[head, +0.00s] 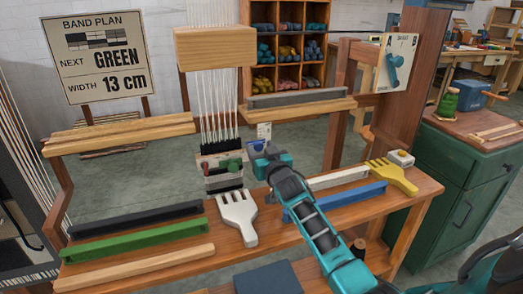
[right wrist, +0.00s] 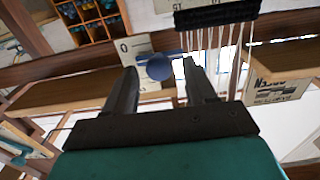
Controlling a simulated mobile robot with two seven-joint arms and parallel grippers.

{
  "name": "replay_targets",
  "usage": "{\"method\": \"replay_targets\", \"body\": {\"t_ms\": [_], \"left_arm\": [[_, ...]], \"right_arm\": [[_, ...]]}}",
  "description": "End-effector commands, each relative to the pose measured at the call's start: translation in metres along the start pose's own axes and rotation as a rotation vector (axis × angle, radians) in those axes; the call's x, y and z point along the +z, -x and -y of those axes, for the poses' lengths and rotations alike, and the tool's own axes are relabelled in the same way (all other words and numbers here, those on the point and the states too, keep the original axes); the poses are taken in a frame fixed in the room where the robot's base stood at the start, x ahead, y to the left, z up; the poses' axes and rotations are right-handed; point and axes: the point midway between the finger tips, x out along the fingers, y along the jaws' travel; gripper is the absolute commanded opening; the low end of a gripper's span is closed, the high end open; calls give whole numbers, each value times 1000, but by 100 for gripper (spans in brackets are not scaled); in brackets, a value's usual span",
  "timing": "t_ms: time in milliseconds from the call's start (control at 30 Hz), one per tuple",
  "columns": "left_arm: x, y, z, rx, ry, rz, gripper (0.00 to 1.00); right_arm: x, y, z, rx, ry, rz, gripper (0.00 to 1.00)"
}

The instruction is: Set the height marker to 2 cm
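The height marker appears to be the round blue knob (right wrist: 159,67) in the right wrist view, in front of a pale card (right wrist: 130,48) with a "0" on it. In the head view the knob shows as a small blue shape (head: 256,146) below a small white card (head: 264,130), behind the bench. Its reading is too small to tell. My right gripper (head: 261,157) reaches to it from the front. In the right wrist view its fingers (right wrist: 164,72) are apart, with the knob between their tips; contact cannot be told. My left gripper is not in view.
White warp threads (head: 210,110) hang just left of the gripper. A white comb (head: 237,217), a blue bar (head: 335,201), a green bar (head: 135,240) and a yellow comb (head: 391,176) lie on the bench (head: 275,238). A wooden shelf bar (head: 300,108) runs above.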

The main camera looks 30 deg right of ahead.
Motion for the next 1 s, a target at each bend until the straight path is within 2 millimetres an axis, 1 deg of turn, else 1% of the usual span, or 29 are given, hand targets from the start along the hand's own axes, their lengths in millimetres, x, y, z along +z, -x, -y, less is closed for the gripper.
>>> {"method": "replay_targets", "body": {"t_ms": [233, 367, 467, 800, 900, 1000], "left_arm": [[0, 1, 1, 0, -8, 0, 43], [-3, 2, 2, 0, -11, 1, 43], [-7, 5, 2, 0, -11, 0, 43], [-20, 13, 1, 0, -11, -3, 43], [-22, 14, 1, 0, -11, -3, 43], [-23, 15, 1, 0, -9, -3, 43]], "right_arm": [[0, 1, 0, 0, 0, 0, 55], [0, 10, 0, 0, 0, 1, 55], [-1, 24, 0, 0, -1, 1, 55], [0, 92, 0, 0, -2, 3, 55], [-1, 108, 0, 0, -1, 1, 55], [0, 119, 0, 0, 0, 1, 55]]}}
